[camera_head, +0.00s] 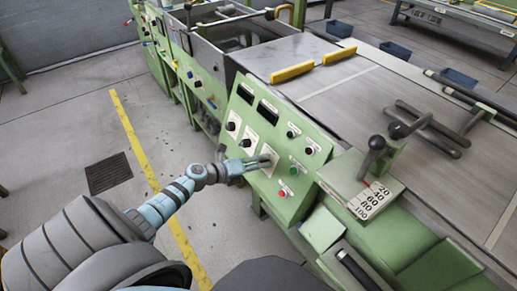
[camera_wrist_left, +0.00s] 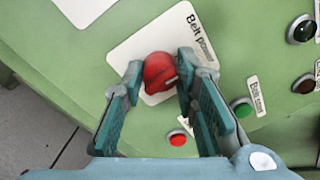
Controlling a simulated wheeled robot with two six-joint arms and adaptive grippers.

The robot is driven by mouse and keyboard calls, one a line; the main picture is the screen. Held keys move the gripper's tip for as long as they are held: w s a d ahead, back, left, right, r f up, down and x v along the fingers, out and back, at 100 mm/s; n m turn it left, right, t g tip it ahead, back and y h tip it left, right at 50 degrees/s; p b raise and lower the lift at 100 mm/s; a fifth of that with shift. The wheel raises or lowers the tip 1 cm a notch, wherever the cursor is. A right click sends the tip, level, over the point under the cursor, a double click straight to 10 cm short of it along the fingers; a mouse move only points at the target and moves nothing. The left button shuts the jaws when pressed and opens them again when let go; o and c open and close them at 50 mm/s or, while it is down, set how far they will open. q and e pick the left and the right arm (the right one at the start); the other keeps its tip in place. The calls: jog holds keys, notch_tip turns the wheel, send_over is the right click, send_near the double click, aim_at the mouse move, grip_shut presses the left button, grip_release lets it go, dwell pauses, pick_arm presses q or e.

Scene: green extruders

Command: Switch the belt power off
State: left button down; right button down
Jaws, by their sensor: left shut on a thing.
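In the left wrist view, a red rotary knob (camera_wrist_left: 160,72) sits on a white plate (camera_wrist_left: 146,45) marked "Belt power" on the green panel. My left gripper (camera_wrist_left: 159,80) has one finger on each side of the knob and is shut on it. In the head view, my left gripper (camera_head: 262,162) reaches the lower part of the green control panel (camera_head: 255,106) from the left and hides the knob there. The knob's setting cannot be told. My right gripper is not in view.
Close to the knob are a red button (camera_wrist_left: 178,139) and a green button (camera_wrist_left: 243,109). Two black knobs, one of them here (camera_head: 246,143), sit left of my gripper. A lever with a black ball (camera_head: 377,142) stands right of the panel.

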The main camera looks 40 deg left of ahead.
pick_arm(q)
jog(key=shift+s+f, duration=0.1)
jog(key=shift+f, duration=0.05)
jog(key=c, duration=1.3)
grip_release()
jog(key=v, duration=1.2)
jog(key=shift+s, duration=0.1)
